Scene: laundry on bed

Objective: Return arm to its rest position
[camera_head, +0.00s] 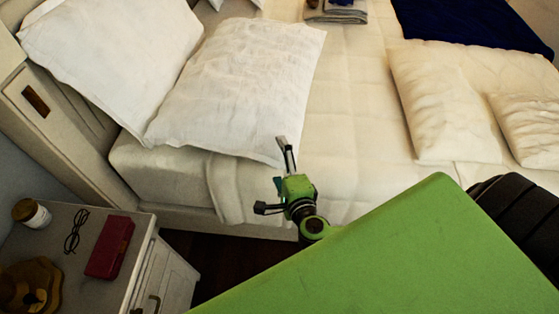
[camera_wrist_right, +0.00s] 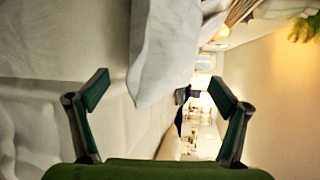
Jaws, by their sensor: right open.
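My right gripper (camera_head: 272,182) is open and empty at the near edge of the bed, close to the lower right corner of a white pillow (camera_head: 240,90). In the right wrist view my right gripper (camera_wrist_right: 160,92) shows its two dark fingers spread wide with nothing held between them. A hanging white corner (camera_wrist_right: 165,45), apparently of a pillow, shows beyond and between the fingers. My green arm covers the lower right of the head view. My left gripper is not in view.
The bed (camera_head: 345,110) fills the middle. Cream pillows (camera_head: 440,100), a dark blue cloth (camera_head: 470,22) and folded cloths (camera_head: 338,12) lie on it. A nightstand (camera_head: 75,285) at lower left bears a red case (camera_head: 110,247), glasses (camera_head: 76,230) and a jar (camera_head: 32,213).

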